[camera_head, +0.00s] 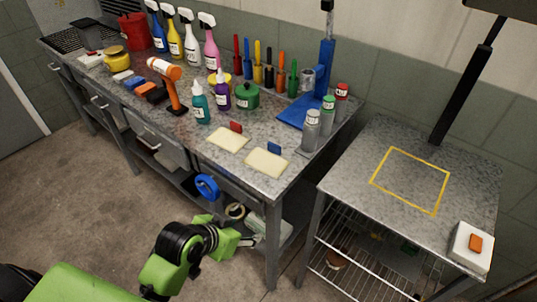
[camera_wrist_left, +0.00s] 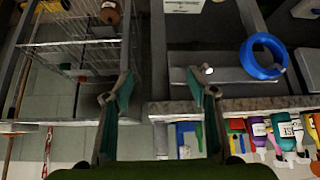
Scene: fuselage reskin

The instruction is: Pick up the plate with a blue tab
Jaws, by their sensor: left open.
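The plate with a blue tab (camera_head: 266,163) is cream-coloured and lies flat near the front edge of the workbench, its blue tab at the back. A similar plate with a red tab (camera_head: 228,139) lies just left of it, apart from it. My left gripper (camera_head: 249,241) is in front of the bench, below the level of its top, and away from both plates. It is open and empty. In the left wrist view its two fingers (camera_wrist_left: 158,94) stand apart. I cannot make out the plates in that view. My right gripper is not in view.
The workbench holds spray bottles, screwdrivers, an orange drill (camera_head: 168,85) and small bottles behind the plates. Grey-bodied cans (camera_head: 311,130) stand right of the blue-tab plate. A side table (camera_head: 350,175) has a yellow taped square and a white box with an orange button (camera_head: 473,243).

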